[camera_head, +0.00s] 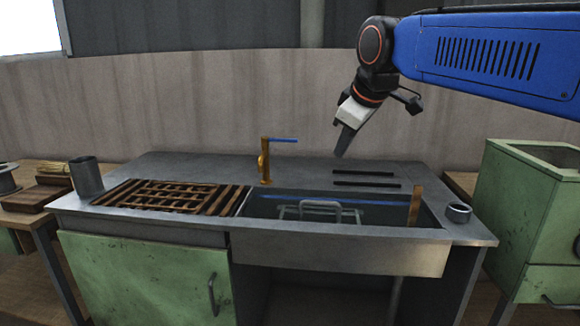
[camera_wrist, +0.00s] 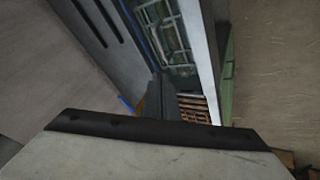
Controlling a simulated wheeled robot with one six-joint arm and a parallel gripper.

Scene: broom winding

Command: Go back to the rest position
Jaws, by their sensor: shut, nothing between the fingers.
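My gripper (camera_head: 344,143) is shut and empty. In the head view it hangs in the air above the back right of the metal sink counter (camera_head: 200,163), pointing down and tilted. In the wrist view my gripper (camera_wrist: 158,92) shows as dark closed fingers in the middle, with the counter and basin beyond it. A gap shows between the fingertips and the counter's slots in the head view.
The basin (camera_head: 340,262) holds a wire rack (camera_head: 320,207) and an upright wooden piece (camera_head: 415,205). A brass tap (camera_head: 265,160), a wooden slatted grid (camera_head: 170,195), a metal cup (camera_head: 86,176) and a small ring (camera_head: 459,213) are on the counter. A green cabinet (camera_head: 525,205) stands right.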

